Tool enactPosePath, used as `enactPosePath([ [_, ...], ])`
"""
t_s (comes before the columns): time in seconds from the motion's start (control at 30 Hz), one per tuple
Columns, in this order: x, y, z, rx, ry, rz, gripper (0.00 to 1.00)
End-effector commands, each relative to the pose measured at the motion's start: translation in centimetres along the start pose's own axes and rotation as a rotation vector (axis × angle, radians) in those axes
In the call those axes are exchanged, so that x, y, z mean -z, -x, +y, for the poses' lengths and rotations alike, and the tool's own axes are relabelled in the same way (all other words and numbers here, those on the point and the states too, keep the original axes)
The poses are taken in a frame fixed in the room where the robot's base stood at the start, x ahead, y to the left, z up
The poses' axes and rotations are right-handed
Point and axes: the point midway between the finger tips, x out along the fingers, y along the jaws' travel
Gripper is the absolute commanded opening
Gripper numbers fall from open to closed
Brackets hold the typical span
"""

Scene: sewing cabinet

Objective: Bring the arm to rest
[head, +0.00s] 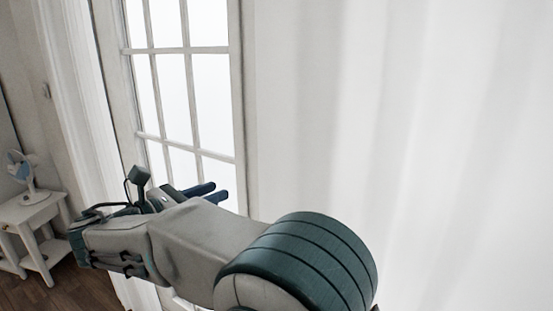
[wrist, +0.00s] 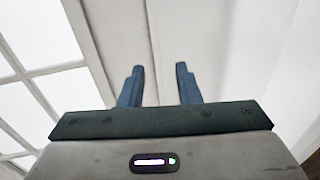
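My gripper (wrist: 160,86) shows in the wrist view with its two blue fingers apart and nothing between them. In the head view my gripper (head: 207,191) is at the far end of my raised arm, in front of the glazed door. The arm reaches from the lower middle to the left, bent at the wrist, and holds nothing that I can see. Whether the fingers touch the door or its frame cannot be told.
A white glazed door (head: 191,49) stands behind my gripper. A pale curtain (head: 420,130) fills the right side. A small white side table (head: 33,208) with a desk fan (head: 27,174) stands at the far left on a wooden floor (head: 85,288).

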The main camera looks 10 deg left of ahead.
Motion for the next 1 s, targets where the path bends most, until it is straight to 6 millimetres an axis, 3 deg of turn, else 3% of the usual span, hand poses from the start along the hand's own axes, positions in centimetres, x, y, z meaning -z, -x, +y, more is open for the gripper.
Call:
enactPosePath([
  [0.17,0.9,-6.6,-5.6,0.127,-0.129,0.168,0.30],
  [0.3,3.1,-11.7,-13.1,0.304,-0.338,0.361,0.30],
  [0.4,5.0,-13.7,-18.6,0.448,-0.522,0.483,0.30],
  [0.57,8.3,-14.2,-26.4,0.706,-0.866,0.636,0.30],
  [0.7,11.0,-13.0,-31.9,0.951,-1.218,0.718,0.30],
  [0.83,13.1,-11.1,-35.4,1.176,-1.568,0.747,0.30],
  [1.0,14.9,-9.2,-37.6,1.406,-1.954,0.727,0.30],
])
